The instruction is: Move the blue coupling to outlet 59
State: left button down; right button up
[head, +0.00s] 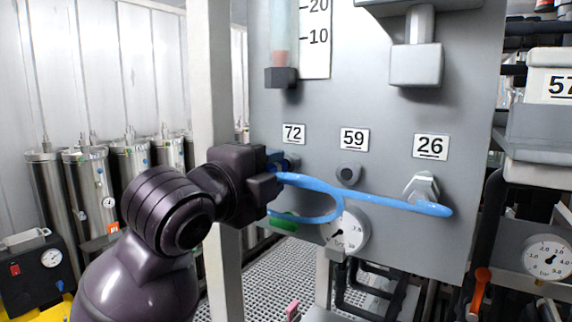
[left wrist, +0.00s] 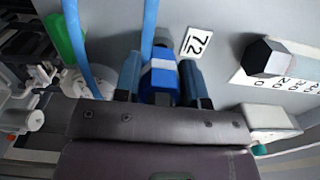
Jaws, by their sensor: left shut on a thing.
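The blue coupling (left wrist: 160,82), with a white band, sits between the two fingers of my left gripper (left wrist: 161,76), which is shut on it. In the head view my left gripper (head: 274,172) is at the panel just below the label 72 (head: 293,134), and mostly hides the coupling. The coupling is in line with the outlet under 72; I cannot tell whether it is seated there. Outlet 59 (head: 349,172) is a bare round grey stub below its label (head: 354,139), to the right of my gripper. My right gripper is not in view.
A blue hose (head: 385,201) runs from the coupling and loops across the panel (head: 390,110), passing below outlet 59 and before the hex fitting (head: 422,187) under label 26. A gauge (head: 346,232) hangs lower. A pale post (head: 212,100) stands left.

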pick_arm(q)
jog(key=shift+v, duration=2.05)
jog(key=shift+s, duration=0.1)
jog(key=shift+a, duration=0.1)
